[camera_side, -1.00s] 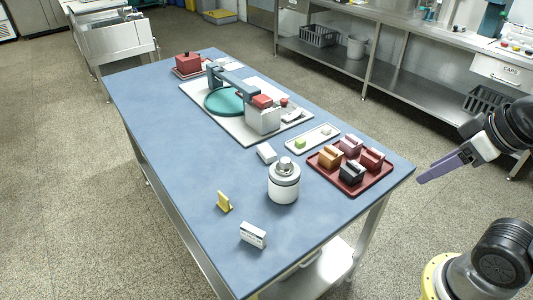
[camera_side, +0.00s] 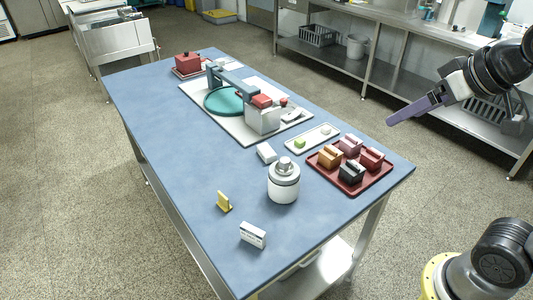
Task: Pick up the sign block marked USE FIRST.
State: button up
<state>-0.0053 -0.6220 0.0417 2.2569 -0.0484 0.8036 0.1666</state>
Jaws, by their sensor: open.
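A white block with dark lettering (camera_side: 253,235) stands near the front edge of the blue table; its lettering is too small to read. A small yellow upright sign-like piece (camera_side: 224,202) stands behind it to the left, its marking unreadable. A plain-looking white block (camera_side: 266,153) lies farther back, behind the lidded jar. I cannot tell for certain which is marked USE FIRST. My gripper (camera_side: 392,121), with purple fingers, is in the air at the right, above and beyond the red tray, far from these blocks. It is open and empty.
A white jar with a grey lid (camera_side: 284,182) stands mid-table. A dark red tray (camera_side: 382,184) holds several coloured blocks. A white tray (camera_side: 299,149) holds small items. A press-like device with a green disc (camera_side: 226,104) is behind. The table's left part is clear.

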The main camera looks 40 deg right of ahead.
jog(key=w+r, duration=0.2)
jog(key=w, duration=1.1)
jog(key=g, duration=0.3)
send_over(267, 150)
jog(key=s, duration=0.3)
notch_tip(267, 150, down, 30)
jog(key=shift+a+r, duration=0.15)
jog(key=shift+w+x, duration=0.15)
jog(key=shift+x, duration=1.25)
jog(key=shift+w+x, duration=0.15)
jog(key=shift+x, duration=1.3)
jog(key=shift+r, duration=0.1)
grip_shut()
